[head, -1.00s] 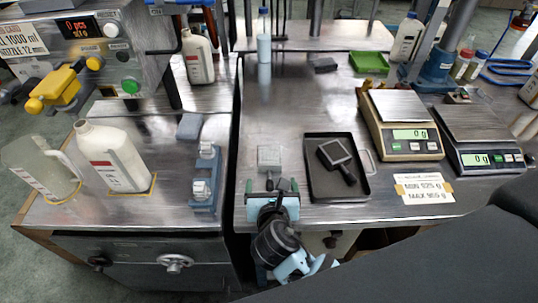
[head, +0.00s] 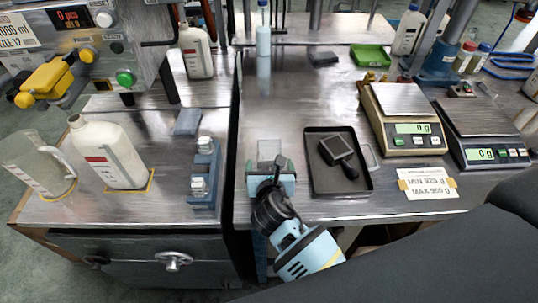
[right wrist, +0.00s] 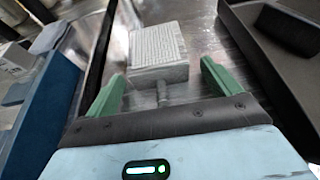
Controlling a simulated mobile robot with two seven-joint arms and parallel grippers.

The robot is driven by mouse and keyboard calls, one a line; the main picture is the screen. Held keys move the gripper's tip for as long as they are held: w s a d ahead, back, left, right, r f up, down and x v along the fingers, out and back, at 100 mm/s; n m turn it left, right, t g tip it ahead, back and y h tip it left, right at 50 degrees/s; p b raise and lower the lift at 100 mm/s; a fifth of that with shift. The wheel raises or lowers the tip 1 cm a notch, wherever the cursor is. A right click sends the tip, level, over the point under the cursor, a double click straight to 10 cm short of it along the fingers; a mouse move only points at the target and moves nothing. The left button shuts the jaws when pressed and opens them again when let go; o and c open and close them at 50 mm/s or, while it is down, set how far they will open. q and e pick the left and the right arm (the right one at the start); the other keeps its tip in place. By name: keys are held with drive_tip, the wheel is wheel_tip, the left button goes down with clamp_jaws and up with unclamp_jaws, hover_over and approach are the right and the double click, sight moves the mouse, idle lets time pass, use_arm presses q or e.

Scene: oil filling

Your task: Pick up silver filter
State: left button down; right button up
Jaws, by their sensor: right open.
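The silver filter (head: 269,148) is a flat grey square block lying on the metal table, left of the black tray. In the right wrist view the filter (right wrist: 158,48) shows a meshed top, and a short thin handle points back toward my palm. My right gripper (head: 267,166) is open at its near side. Its two green fingers stand on either side of the handle, apart from it, with the block just beyond the fingertips. My left gripper is not in view.
The black tray (head: 312,186) holds a dark square filter with a handle (head: 337,148). Two scales (head: 405,140) stand at the right. A blue stand (head: 204,172) and a white jug (head: 104,154) are at the left. A gap between tables runs left of my gripper.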

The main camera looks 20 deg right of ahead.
drive_tip(key=shift+c, duration=0.4)
drive_tip(key=c, duration=1.1)
drive_tip(key=shift+r, duration=0.1)
